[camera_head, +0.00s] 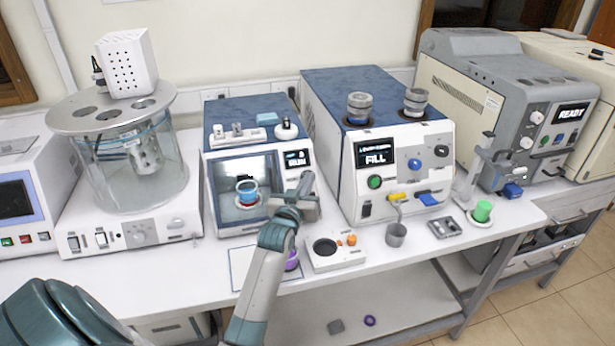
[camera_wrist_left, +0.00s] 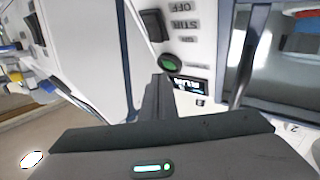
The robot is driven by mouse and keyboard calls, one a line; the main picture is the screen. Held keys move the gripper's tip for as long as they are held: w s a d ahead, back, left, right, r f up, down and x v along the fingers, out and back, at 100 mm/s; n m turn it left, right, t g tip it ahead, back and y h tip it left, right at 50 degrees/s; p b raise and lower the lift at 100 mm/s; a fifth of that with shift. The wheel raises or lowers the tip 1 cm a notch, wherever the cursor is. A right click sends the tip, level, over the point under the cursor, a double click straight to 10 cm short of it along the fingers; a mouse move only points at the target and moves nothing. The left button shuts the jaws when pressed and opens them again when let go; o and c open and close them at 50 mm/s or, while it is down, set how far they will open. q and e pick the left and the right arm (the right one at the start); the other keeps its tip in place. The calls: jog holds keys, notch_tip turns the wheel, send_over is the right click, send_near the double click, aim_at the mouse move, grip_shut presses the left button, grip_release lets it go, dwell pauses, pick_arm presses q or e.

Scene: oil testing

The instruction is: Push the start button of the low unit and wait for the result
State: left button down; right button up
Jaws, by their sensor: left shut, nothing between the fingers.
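The low unit (camera_head: 245,112) is a white box with a blue top and a front window, on the bench left of centre. A cup with a blue band (camera_head: 247,193) stands behind the window. Its lit display (camera_head: 297,158) is at the upper right of its front; the text is too small to read surely. The green start button (camera_wrist_left: 170,63) shows in the left wrist view beside the display. My left gripper (camera_head: 306,182) is shut and empty at the right part of the front panel. Its fingertips lie close to the button; I cannot tell if they touch.
A taller unit (camera_head: 330,120) reading FILL stands close on the right, and a glass bath (camera_head: 135,165) on the left. A small white base (camera_head: 334,262), a purple item (camera_head: 291,260) and a grey cup (camera_head: 396,235) are near the front edge.

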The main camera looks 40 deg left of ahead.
pick_arm(q)
jog(key=s+d+r+p, duration=0.1)
jog(key=p, duration=0.1)
jog(key=s+d+r+p, duration=0.1)
jog(key=d+r+p, duration=0.1)
jog(key=shift+s+p, duration=0.3)
dwell(0.3)
dwell(0.8)
